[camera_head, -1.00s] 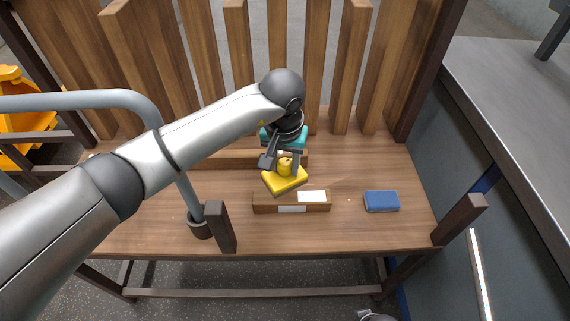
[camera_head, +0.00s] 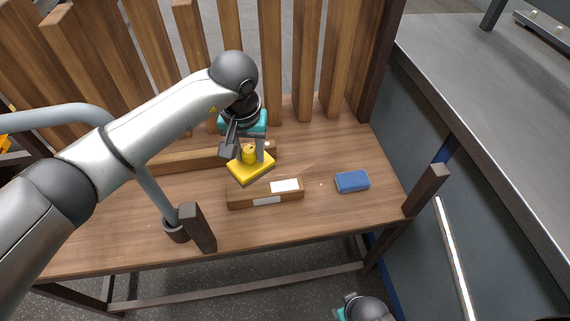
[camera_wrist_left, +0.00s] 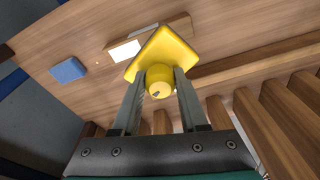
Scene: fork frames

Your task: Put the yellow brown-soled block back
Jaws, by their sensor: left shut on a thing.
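The yellow block (camera_head: 251,168) is a square slab with a round knob on top and a thin darker underside. My left gripper (camera_head: 252,157) is shut on its knob, with one finger on each side. The wrist view shows the yellow block (camera_wrist_left: 163,52) tilted in the picture, its knob between the fingers (camera_wrist_left: 160,90). In the head view the block appears just behind a brown wooden bar with white labels (camera_head: 236,199); it seems held above the bench, but the gap is unclear. At the bottom edge a grey and teal part of my right arm shows, without its fingers.
A blue block (camera_head: 352,181) lies on the wooden bench (camera_head: 330,220) to the right. A longer wooden bar (camera_head: 185,160) lies behind the labelled one. Upright slats (camera_head: 305,60) line the bench's back. A grey counter (camera_head: 490,100) stands at the right. Bare bench lies around the blue block.

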